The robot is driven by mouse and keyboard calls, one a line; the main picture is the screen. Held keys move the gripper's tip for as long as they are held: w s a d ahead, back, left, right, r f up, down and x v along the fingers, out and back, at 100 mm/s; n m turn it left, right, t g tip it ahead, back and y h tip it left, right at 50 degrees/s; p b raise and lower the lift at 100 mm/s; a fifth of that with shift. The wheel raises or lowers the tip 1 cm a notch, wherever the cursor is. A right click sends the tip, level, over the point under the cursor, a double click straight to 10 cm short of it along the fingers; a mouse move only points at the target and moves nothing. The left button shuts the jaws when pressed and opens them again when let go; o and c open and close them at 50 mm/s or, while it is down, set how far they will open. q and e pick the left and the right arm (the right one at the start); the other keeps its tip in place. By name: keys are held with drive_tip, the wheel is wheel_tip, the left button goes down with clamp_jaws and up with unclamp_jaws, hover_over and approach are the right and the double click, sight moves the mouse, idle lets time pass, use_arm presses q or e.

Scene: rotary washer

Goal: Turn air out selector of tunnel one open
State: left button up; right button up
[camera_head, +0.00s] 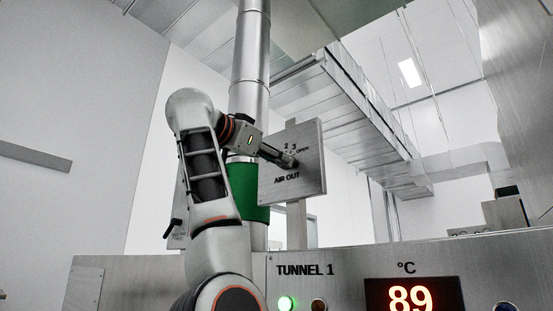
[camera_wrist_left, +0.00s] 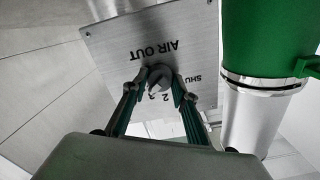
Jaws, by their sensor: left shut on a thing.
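The AIR OUT selector panel (camera_head: 312,180) is a grey metal plate on a post above the TUNNEL 1 console. Its markings include 2, 3 and OPEN. In the head view my left gripper (camera_head: 292,162) reaches it from the left and covers most of the knob. In the left wrist view the panel (camera_wrist_left: 185,35) appears upside down, and the grey round knob (camera_wrist_left: 160,76) sits between the two fingertips of my left gripper (camera_wrist_left: 158,84). The gripper is shut on the knob. The knob's exact pointing direction is hard to tell. My right gripper is not in view.
A metal pipe with a green band (camera_head: 249,186) stands just behind my left arm; it is close on the right in the left wrist view (camera_wrist_left: 265,45).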

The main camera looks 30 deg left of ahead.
use_arm(q)
drive_tip(key=shift+r+m, duration=0.1)
drive_tip(key=shift+m, duration=0.4)
drive_tip(key=o, duration=1.1)
drive_tip(key=shift+c, duration=0.2)
drive_tip(key=shift+o, duration=0.3)
drive_tip(key=s, duration=0.7)
drive_tip(key=shift+s+a, duration=0.2)
drive_tip(key=shift+a, duration=0.1)
